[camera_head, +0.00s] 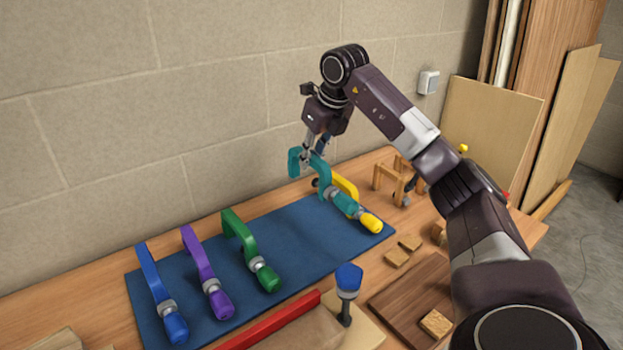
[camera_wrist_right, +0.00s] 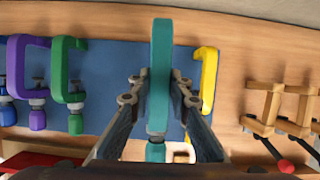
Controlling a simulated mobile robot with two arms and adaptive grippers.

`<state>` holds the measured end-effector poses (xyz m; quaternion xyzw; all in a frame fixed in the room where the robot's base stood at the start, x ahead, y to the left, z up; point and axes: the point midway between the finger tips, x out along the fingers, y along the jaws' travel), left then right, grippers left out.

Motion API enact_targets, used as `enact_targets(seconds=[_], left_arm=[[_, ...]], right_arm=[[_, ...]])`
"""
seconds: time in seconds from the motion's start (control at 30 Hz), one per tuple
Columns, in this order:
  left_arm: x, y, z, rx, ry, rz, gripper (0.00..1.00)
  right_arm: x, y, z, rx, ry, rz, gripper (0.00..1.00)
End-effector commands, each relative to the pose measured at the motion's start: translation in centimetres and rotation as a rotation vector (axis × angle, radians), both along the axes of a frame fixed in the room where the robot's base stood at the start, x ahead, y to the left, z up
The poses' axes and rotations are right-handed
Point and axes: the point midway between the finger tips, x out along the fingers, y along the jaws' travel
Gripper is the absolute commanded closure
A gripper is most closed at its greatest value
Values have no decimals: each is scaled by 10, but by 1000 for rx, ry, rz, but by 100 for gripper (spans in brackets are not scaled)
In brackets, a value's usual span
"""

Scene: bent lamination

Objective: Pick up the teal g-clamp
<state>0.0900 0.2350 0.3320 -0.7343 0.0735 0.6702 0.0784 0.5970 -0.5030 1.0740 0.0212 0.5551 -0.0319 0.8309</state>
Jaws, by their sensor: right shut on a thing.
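The teal g-clamp (camera_head: 323,175) is in my right gripper (camera_head: 314,154), above the far right part of the blue mat (camera_head: 310,237). In the right wrist view the teal g-clamp (camera_wrist_right: 160,75) stands between the two fingers of my right gripper (camera_wrist_right: 158,88), which are shut on its frame. Its teal handle points down toward the front right in the head view. It looks raised off the mat and partly covers the yellow g-clamp (camera_head: 347,190) behind it. My left gripper is not in view.
Blue (camera_head: 160,295), purple (camera_head: 207,275) and green (camera_head: 250,250) g-clamps lie on the mat to the left. A blue-handled brush (camera_head: 348,285), a red bar (camera_head: 270,325) and wood blocks (camera_head: 397,257) are in front. A wooden stand (camera_head: 390,178) is to the right. A wall runs behind.

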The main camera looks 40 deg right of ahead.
Motion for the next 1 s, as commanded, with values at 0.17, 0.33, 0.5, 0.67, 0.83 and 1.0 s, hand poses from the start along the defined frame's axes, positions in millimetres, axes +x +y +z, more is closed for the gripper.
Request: enact_targets(seconds=[0.17, 0.33, 0.5, 0.67, 0.83, 1.0], left_arm=[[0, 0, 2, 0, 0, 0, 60], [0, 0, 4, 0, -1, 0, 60], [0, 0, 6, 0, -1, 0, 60], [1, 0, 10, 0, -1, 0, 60], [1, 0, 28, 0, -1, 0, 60], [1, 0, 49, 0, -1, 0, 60]], right_arm=[[1, 1, 41, 1, -7, 1, 100], [1, 1, 68, 2, -5, 1, 100], [1, 0, 85, 1, -3, 0, 100], [1, 0, 95, 0, -3, 1, 100], [0, 0, 112, 1, -2, 0, 100], [0, 0, 129, 0, 0, 0, 100]])
